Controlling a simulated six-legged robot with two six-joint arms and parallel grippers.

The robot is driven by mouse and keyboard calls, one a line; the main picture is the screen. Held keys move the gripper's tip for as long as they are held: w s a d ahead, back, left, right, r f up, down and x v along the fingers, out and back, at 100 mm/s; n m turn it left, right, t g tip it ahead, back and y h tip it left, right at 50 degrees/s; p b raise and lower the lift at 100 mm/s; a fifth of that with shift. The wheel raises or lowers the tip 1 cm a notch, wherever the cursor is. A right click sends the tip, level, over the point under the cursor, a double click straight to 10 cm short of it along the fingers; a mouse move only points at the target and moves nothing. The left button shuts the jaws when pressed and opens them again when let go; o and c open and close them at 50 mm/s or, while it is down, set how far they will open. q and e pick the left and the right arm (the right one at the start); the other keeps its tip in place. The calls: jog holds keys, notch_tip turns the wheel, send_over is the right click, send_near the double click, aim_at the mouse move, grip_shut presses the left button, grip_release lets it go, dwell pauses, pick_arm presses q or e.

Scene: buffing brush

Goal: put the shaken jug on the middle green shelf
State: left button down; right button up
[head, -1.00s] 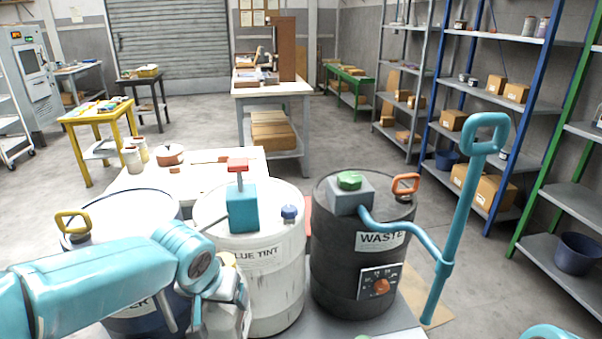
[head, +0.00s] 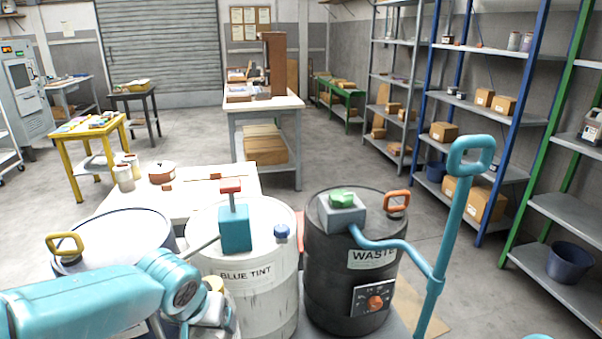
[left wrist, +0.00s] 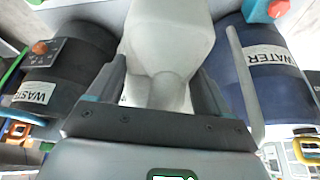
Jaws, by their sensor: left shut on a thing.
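My left gripper (left wrist: 160,78) is shut on a pale, whitish jug (left wrist: 168,30), with a dark finger on each side of it in the left wrist view. In the head view the jug (head: 222,327) is mostly hidden behind my left arm, low in front of the blue tint drum; a yellowish cap shows near its top. The green-posted rack stands at the far right, with its middle green shelf (head: 572,213) bare where I can see it. My right gripper is out of view; only a teal bit of that arm shows at the bottom edge.
The blue tint drum (head: 250,296), black waste drum (head: 329,285) and a dark blue drum (head: 115,232) stand close in front. A tall teal handle (head: 452,225) rises at right. A dark bucket (head: 567,264) sits on the rack's lower shelf. Open floor lies beyond.

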pick_arm(q)
jog(key=s+f+p, duration=0.1)
jog(key=p, duration=0.1)
jog(key=s+a+f+p, duration=0.1)
jog(key=s, duration=0.1)
jog(key=shift+s+a+p, duration=0.1)
jog(key=shift+a+p, duration=0.1)
jog(key=shift+p, duration=0.2)
jog(key=d+f, duration=0.2)
jog(key=f, duration=0.1)
jog(key=shift+d+b, duration=0.15)
jog(key=shift+b, duration=0.2)
jog(key=shift+s+r, duration=0.15)
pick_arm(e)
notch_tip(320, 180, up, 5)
